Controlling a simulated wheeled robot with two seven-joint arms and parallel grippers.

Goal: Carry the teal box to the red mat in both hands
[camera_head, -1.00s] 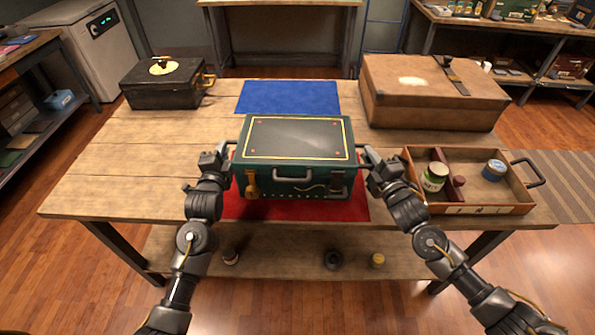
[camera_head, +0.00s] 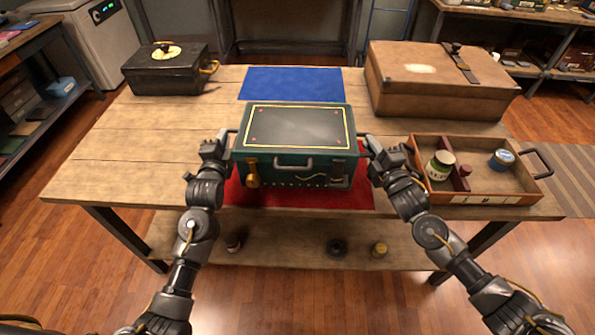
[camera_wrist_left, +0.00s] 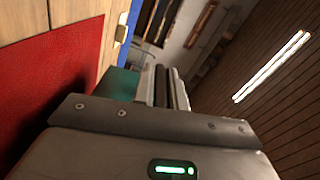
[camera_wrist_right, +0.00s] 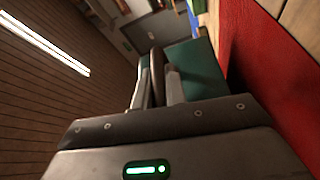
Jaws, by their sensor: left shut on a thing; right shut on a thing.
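The teal box (camera_head: 297,163), with a dark yellow-lined lid, is level over the red mat (camera_head: 300,199). The mat shows in front of it and a little to either side. I cannot tell whether its underside touches the mat. My left gripper (camera_head: 228,137) is shut on the box's left side handle, and my right gripper (camera_head: 368,143) on its right side handle. In the left wrist view the fingers (camera_wrist_left: 166,88) are at the teal side (camera_wrist_left: 118,84); the right wrist view shows fingers (camera_wrist_right: 158,80) at the other side (camera_wrist_right: 192,72). Fingertips are partly hidden.
A blue mat (camera_head: 291,83) lies behind the box. A black case (camera_head: 168,74) stands back left, a brown case (camera_head: 440,86) back right. An open wooden tray (camera_head: 470,199) with jars is close to my right gripper. The table's left part (camera_head: 130,150) is clear.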

